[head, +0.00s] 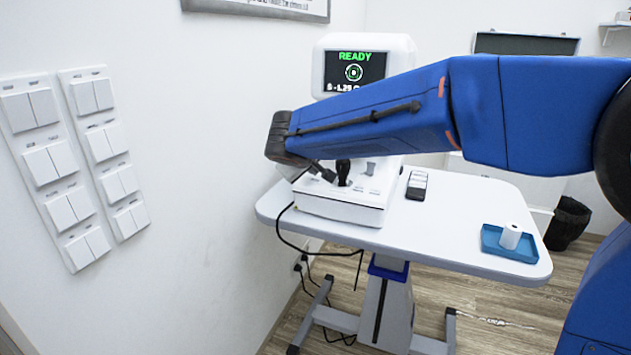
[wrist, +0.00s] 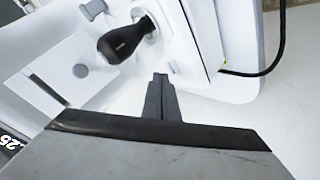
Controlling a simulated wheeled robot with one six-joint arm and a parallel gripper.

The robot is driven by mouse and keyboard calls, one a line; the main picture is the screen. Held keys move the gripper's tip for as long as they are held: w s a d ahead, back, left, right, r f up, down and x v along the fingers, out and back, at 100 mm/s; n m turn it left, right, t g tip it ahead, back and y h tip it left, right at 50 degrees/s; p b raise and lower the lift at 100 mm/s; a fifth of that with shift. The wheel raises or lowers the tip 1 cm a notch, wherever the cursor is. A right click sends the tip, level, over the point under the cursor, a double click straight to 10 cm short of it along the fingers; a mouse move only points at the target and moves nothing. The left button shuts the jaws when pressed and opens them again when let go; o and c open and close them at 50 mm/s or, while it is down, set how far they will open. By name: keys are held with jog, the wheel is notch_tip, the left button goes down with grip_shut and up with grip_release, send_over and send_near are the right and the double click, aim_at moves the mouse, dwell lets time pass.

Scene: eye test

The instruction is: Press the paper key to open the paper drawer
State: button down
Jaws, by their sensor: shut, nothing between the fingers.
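The white eye test machine (head: 341,205) stands on a white table (head: 465,215). Its screen (head: 354,72) reads READY in green. A black joystick (head: 343,171) rises from its base and also shows in the wrist view (wrist: 123,40). My gripper (head: 329,177) is shut and empty, low over the base, left of the joystick in the head view. In the wrist view its fingertips (wrist: 160,78) are near a small grey oval (wrist: 174,67) on the base; I cannot tell whether they touch. A small round button (wrist: 80,71) and a dark slot (wrist: 48,90) lie left. I cannot tell which is the paper key.
A blue tray (head: 491,245) with a white roll (head: 511,236) sits at the table's right. A dark handset-like case (head: 416,185) lies beside the machine. Wall switches (head: 55,170) are at the left. A black bin (head: 567,222) stands behind. A dark cable hangs at the table's left.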

jog(key=shift+s+a+r, duration=0.1)
jog(key=shift+s+r, duration=0.05)
jog(key=shift+r, duration=1.1)
jog(key=shift+s+r, duration=0.15)
jog(key=shift+r, duration=1.05)
jog(key=shift+s, duration=0.1)
